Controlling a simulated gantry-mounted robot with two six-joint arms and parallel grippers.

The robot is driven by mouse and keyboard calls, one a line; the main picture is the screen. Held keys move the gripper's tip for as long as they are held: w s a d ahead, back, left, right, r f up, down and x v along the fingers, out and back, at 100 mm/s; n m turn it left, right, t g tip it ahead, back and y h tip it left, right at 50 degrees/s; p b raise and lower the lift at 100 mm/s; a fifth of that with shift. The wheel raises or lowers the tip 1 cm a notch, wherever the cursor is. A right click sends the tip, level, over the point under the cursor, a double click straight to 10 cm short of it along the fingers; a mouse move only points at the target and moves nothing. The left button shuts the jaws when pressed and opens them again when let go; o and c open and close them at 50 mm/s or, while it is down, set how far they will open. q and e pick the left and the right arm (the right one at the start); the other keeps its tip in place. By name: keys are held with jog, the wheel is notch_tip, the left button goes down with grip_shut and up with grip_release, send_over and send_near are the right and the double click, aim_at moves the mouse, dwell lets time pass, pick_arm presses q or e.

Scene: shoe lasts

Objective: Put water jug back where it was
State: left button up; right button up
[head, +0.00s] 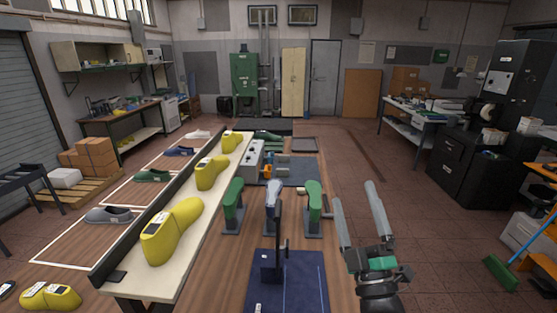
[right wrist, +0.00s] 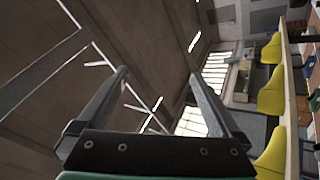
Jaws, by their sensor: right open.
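I cannot make out a water jug in either view. My right gripper (head: 354,193) is open and empty, its two long grey fingers raised above the floor to the right of the workbench. Its fingers also show spread and empty in the right wrist view (right wrist: 159,73), against the ceiling and windows. My left gripper is not in view.
Yellow shoe lasts (head: 174,231) stand along a pale raised shelf (head: 137,283). Green lasts (head: 314,196) and a grey last (head: 272,197) are on stands. A dark upright stand (head: 279,262) rises from a blue mat (head: 312,279).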

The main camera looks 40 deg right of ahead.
jog(key=s+a+r+m+t+y, duration=0.2)
jog(key=a+r+m+t+y, duration=0.3)
jog(key=a+r+y, duration=1.1)
jog(key=a+r+t, duration=0.1)
jog(key=a+r, duration=0.5)
jog(key=shift+s+a+m+t, duration=0.15)
jog(key=shift+s+m+t, duration=0.1)
jog(key=shift+m+t, duration=0.05)
